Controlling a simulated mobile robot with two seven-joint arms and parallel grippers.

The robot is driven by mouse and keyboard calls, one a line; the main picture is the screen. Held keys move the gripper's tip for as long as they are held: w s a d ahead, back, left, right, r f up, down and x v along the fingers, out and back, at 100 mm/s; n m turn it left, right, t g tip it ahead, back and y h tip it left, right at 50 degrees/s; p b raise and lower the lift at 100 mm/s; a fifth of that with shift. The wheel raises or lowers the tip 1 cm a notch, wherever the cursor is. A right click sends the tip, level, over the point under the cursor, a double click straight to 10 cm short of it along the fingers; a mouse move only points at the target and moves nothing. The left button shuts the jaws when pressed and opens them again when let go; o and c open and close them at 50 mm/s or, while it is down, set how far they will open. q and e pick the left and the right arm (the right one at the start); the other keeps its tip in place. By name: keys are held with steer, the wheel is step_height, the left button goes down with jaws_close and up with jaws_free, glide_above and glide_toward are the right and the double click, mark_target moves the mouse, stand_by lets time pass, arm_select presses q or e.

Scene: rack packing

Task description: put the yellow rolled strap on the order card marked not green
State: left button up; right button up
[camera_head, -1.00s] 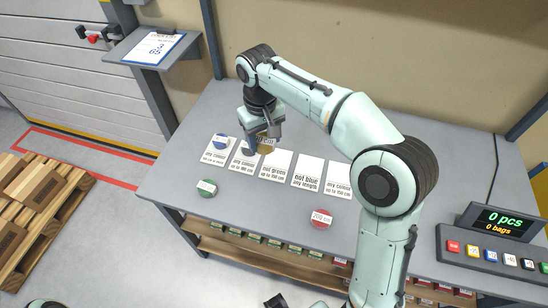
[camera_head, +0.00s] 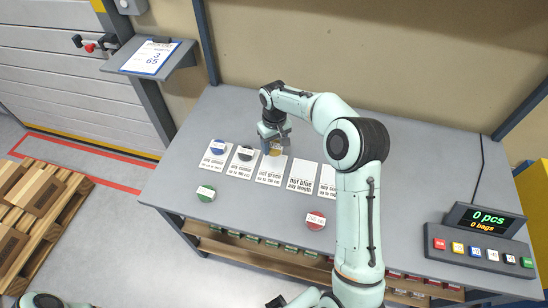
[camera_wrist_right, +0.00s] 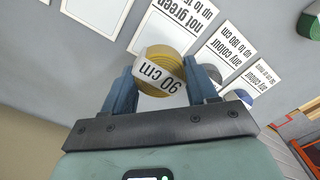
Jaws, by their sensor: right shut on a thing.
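The yellow rolled strap (camera_head: 274,152), labelled 90 cm in the right wrist view (camera_wrist_right: 160,72), is between the fingers of my right gripper (camera_head: 273,146). The gripper is shut on it. The order card marked not green (camera_head: 270,174) lies on the table. The strap is over the card's far end in the head view. Whether it touches the card I cannot tell. In the wrist view the card (camera_wrist_right: 172,24) shows just beyond the strap. My left gripper does not show.
A blue roll (camera_head: 217,147) and a black roll (camera_head: 245,153) lie on the cards to the left. The not blue card (camera_head: 302,178) to the right is bare. A green roll (camera_head: 205,193) and a red roll (camera_head: 316,221) lie nearer the front edge. A keypad (camera_head: 480,250) stands at right.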

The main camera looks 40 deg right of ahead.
mark_target(274, 162)
steer(key=shift+f, duration=3.4)
steer(key=shift+f, duration=0.15)
steer(key=o, duration=1.1)
steer(key=shift+c, duration=0.2)
step_height(274, 162, up, 12)
steer(key=shift+r+p, duration=0.15)
steer(key=shift+p, duration=0.2)
